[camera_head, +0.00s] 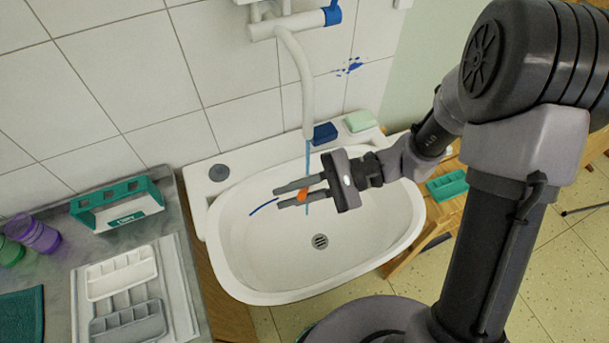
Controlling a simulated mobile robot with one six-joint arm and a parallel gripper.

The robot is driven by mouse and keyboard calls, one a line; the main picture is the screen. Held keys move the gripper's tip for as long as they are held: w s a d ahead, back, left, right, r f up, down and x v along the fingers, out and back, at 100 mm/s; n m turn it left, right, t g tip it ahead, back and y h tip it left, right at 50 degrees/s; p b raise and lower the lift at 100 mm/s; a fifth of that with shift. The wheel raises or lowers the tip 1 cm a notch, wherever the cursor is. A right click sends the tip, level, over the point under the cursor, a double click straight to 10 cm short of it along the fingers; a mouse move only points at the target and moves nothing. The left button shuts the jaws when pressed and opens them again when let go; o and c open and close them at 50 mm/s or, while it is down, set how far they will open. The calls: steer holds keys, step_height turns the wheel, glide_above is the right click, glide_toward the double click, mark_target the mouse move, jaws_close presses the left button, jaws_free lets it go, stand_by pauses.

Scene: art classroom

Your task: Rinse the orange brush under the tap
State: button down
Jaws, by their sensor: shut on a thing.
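My gripper (301,194) is over the white sink (270,271), with its fingers pointing left. It is shut on the orange brush (302,195); orange shows between and beside the fingers. A thin blue line (264,206) in the basin lies left of the fingertips; I cannot tell whether it is part of the brush. The white tap (306,95) hangs from the wall above. A thin blue stream of water (308,150) falls from its spout to the brush between the fingers, and shows again just below them.
A blue block (325,132) and a pale green block (360,121) sit on the sink's back ledge. A teal and white holder (112,202), purple cups (44,238) and trays (122,274) stand on the left counter. A teal item (447,186) lies right of the sink.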

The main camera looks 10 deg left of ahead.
steer(key=shift+s, duration=2.6)
